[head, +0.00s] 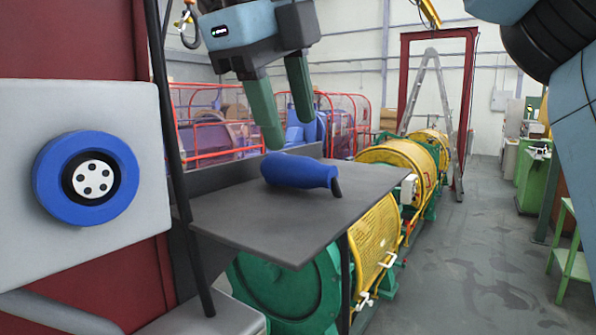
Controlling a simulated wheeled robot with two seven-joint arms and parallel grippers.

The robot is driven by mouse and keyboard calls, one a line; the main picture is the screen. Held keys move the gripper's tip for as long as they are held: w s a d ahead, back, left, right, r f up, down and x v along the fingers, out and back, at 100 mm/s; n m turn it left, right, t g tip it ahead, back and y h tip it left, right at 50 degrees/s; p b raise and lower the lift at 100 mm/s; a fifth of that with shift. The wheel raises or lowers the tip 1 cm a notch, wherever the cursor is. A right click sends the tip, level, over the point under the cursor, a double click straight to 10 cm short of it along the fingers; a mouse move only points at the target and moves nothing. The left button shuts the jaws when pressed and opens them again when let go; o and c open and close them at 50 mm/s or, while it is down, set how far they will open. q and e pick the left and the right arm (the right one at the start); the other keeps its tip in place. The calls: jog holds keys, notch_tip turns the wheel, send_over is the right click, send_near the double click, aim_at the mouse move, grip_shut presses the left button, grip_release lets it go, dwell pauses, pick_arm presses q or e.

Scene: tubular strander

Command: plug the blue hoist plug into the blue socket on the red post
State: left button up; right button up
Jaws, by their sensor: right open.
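The blue plug (298,172) lies on its side on a grey shelf (290,222), with a dark piece at its right end. The blue socket (52,178) is round, with a white face with several dark holes. It sits on a light grey box (40,110) on the red post (70,40) at the left. My right gripper (289,130) points down above the plug, with its green fingers apart and nothing between them. The left fingertip comes close to the plug's top; I cannot tell whether they touch. My left gripper is not in view.
A thin black upright rod (172,150) stands between the socket box and the shelf. Behind and below the shelf are yellow and green machine drums (400,160) and red railings (205,140). A stepladder (440,100) stands further back.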

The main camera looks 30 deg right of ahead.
aim_at(297, 158)
jog(key=shift+d+f, duration=0.1)
jog(key=shift+f, duration=0.5)
jog(key=x, duration=0.4)
jog(key=shift+w+f, duration=0.1)
jog(key=shift+w, duration=0.05)
jog(key=c, duration=0.8)
jog(key=shift+r, duration=0.2)
